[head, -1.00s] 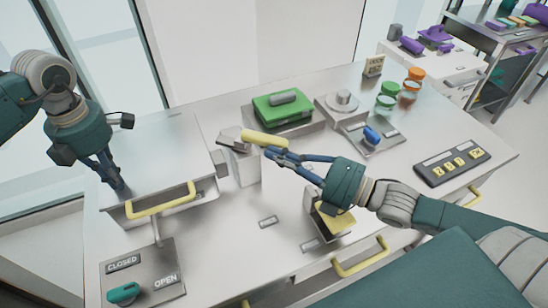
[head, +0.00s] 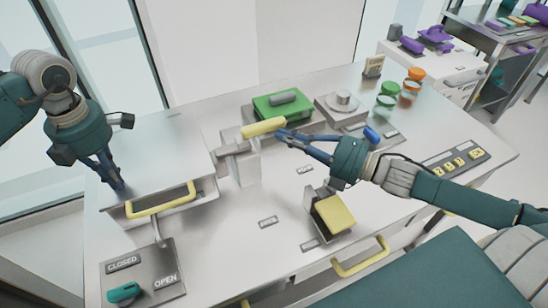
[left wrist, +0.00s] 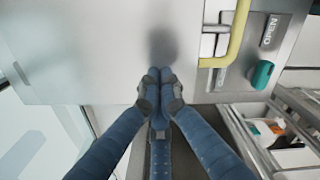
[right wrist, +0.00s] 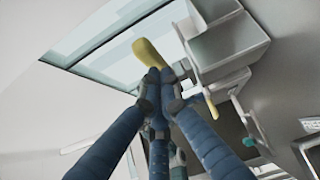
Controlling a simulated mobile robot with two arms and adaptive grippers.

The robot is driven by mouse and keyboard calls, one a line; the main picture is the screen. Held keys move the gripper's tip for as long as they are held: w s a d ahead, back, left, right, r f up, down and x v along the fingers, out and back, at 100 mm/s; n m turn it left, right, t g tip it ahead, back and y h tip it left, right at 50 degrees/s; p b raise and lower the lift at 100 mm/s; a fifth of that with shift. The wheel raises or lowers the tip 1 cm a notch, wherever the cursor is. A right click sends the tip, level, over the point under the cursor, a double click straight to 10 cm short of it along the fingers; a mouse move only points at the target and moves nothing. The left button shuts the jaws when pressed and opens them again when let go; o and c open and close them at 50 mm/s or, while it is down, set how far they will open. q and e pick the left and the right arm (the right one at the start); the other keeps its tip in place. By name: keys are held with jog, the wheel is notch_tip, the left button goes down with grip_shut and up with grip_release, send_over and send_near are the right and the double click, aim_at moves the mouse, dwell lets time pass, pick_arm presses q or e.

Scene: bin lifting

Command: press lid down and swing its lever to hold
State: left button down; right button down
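The lid (head: 150,150) is a flat grey plate at the left of the bench, above a yellow handle (head: 160,203); it also fills much of the left wrist view (left wrist: 90,50). My left gripper (head: 119,186) is shut and empty, its fingertips at the lid's surface near the left edge. The lever has a yellow grip (head: 263,127) and a grey arm (head: 232,148) on a grey post (head: 245,168), right of the lid. The arm's end is close to the lid's right edge; contact is unclear. My right gripper (head: 281,136) is shut, its tips against or just beside the yellow grip (right wrist: 150,60).
A CLOSED/OPEN panel with a teal knob (head: 124,292) is at the front left. A green box (head: 283,106) stands behind the lever. A yellow-topped block (head: 333,215), a button panel (head: 455,162) and several jars stand to the right. The bench around the small label plates is clear.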

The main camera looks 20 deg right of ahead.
pick_arm(q)
jog(key=shift+s+f, duration=0.1)
jog(key=shift+f, duration=0.2)
pick_arm(e)
jog(key=shift+w+d, duration=0.15)
jog(key=shift+w, duration=0.25)
pick_arm(q)
jog(key=shift+s, duration=0.1)
pick_arm(e)
jog(key=shift+w+d, duration=0.1)
jog(key=shift+d, duration=0.05)
pick_arm(q)
jog(key=shift+a, duration=0.1)
pick_arm(e)
jog(key=shift+s, duration=0.65)
jog(key=s+d, duration=0.5)
jog(key=d, duration=0.4)
jog(key=shift+s+d, duration=0.25)
jog(key=shift+s, duration=0.05)
